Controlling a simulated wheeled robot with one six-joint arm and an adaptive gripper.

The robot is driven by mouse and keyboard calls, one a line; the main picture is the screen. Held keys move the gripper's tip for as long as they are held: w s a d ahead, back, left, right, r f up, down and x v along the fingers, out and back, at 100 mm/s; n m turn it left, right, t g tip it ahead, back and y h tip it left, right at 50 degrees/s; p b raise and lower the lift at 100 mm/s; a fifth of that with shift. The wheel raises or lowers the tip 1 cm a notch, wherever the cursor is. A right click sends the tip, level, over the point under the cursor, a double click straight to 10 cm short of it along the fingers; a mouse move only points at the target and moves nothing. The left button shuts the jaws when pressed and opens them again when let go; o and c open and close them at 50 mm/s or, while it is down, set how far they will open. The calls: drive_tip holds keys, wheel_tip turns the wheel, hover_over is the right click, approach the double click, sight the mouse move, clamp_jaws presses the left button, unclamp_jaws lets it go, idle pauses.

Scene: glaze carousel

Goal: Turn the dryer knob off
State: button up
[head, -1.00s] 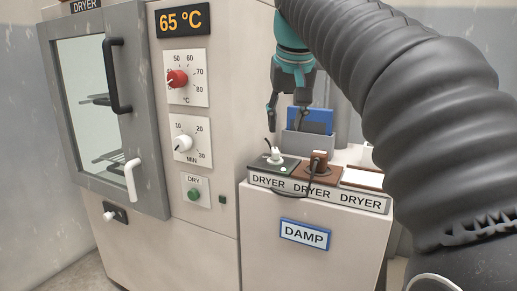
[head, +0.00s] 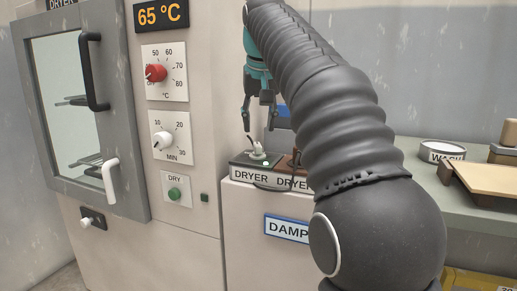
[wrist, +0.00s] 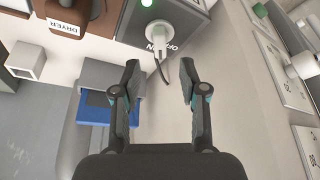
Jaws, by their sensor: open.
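The dryer's front carries a red °C knob (head: 156,72) and, below it, a white MIN knob (head: 162,139). The exact pointer settings are too small to read surely. A white fitting with a cord (head: 257,150) stands on a dark box marked DRYER at the right; it shows in the wrist view (wrist: 159,33) beside OFF and ON lettering. The white MIN knob also shows at the right of the wrist view (wrist: 303,66). My gripper (head: 258,122) is open and empty above the dark box; in the wrist view its fingers (wrist: 159,84) are apart, touching nothing.
The display (head: 161,14) reads 65 °C. A green DRY button (head: 174,194) and the closed glass door's white handle (head: 109,181) are nearby. A brown block (wrist: 67,14) and a blue object (wrist: 105,106) lie close to my fingers. A green bench (head: 430,195) stands right.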

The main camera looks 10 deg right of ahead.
sight(258, 144)
drive_tip(key=b+x, duration=0.1)
drive_tip(key=x, duration=0.5)
clamp_jaws()
drive_tip(key=shift+d, duration=0.15)
drive_tip(key=shift+r, duration=0.1)
